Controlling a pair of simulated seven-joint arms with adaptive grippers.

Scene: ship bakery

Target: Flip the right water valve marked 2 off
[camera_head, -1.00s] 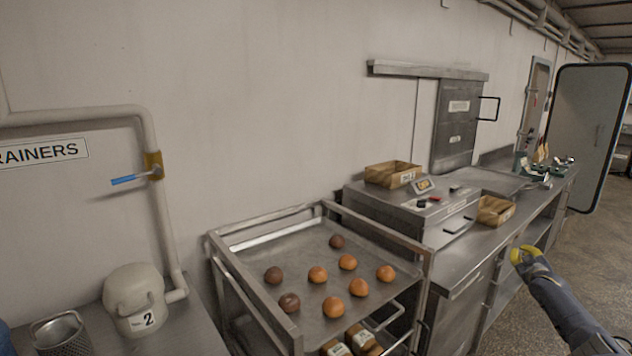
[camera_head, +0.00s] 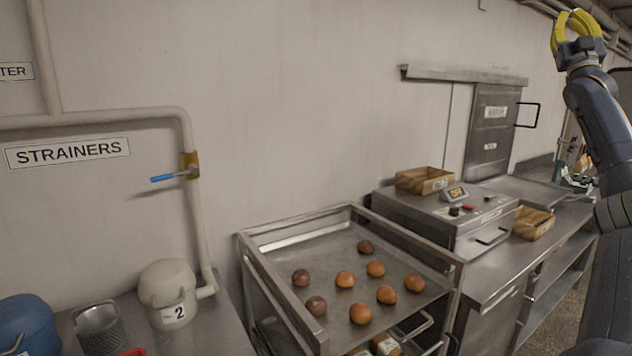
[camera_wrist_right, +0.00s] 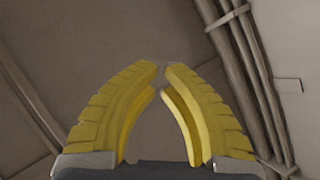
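The right water valve has a blue lever handle (camera_head: 168,177) on a brass-coloured body (camera_head: 190,165). It sits on the white pipe's vertical run, left in the head view, with the lever pointing left, across the pipe. Below it stands a pale rounded canister (camera_head: 168,292) marked 2, where the pipe ends. My right gripper (camera_head: 573,17) is raised at the upper right of the head view, far from the valve. In the right wrist view its yellow fingers (camera_wrist_right: 161,75) curve together with tips nearly meeting and nothing seen between them. My left gripper is not in view.
A wheeled rack's tray (camera_head: 375,250) with several buns stands right of the canister. A metal strainer (camera_head: 100,328) and a blue canister (camera_head: 25,325) are at lower left. A machine (camera_head: 440,215) sits on the right counter. The wall before the valve is clear.

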